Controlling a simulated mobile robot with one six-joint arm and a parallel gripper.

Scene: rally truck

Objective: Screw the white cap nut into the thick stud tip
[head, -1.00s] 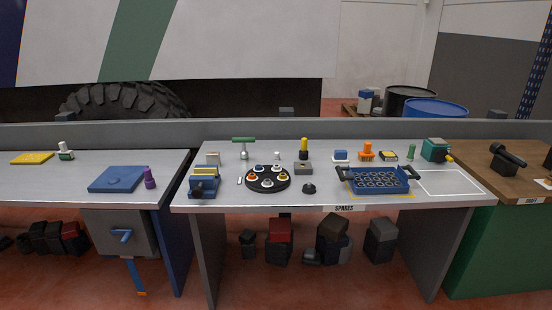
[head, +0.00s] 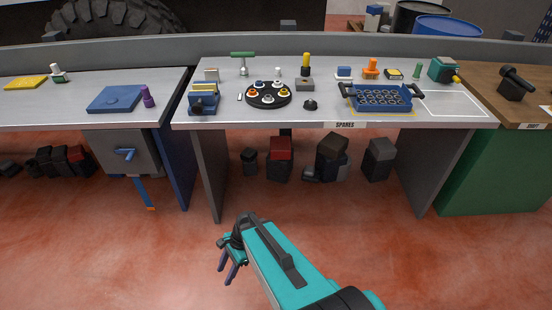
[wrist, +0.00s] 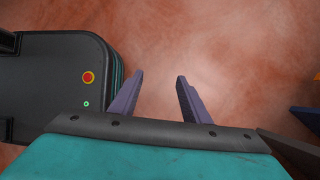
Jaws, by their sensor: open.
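My gripper (head: 227,274) is low in front of the workbench, above the red floor. Its two purple fingers are apart and empty, as the wrist view (wrist: 160,78) shows. A black round tray (head: 268,107) on the grey bench holds several small pieces in white, orange and yellow. A white piece (head: 268,99) sits at its front. Another small white piece (head: 278,71) stands behind the tray. I cannot tell which white piece is the cap nut. I cannot make out the thick stud tip for sure at this size.
A blue vise-like block (head: 203,100) stands left of the tray. A blue crate with holes (head: 380,98) and a small black knob (head: 310,104) are to its right. A green T-handled tool (head: 243,63) stands behind. Open floor lies in front of the bench.

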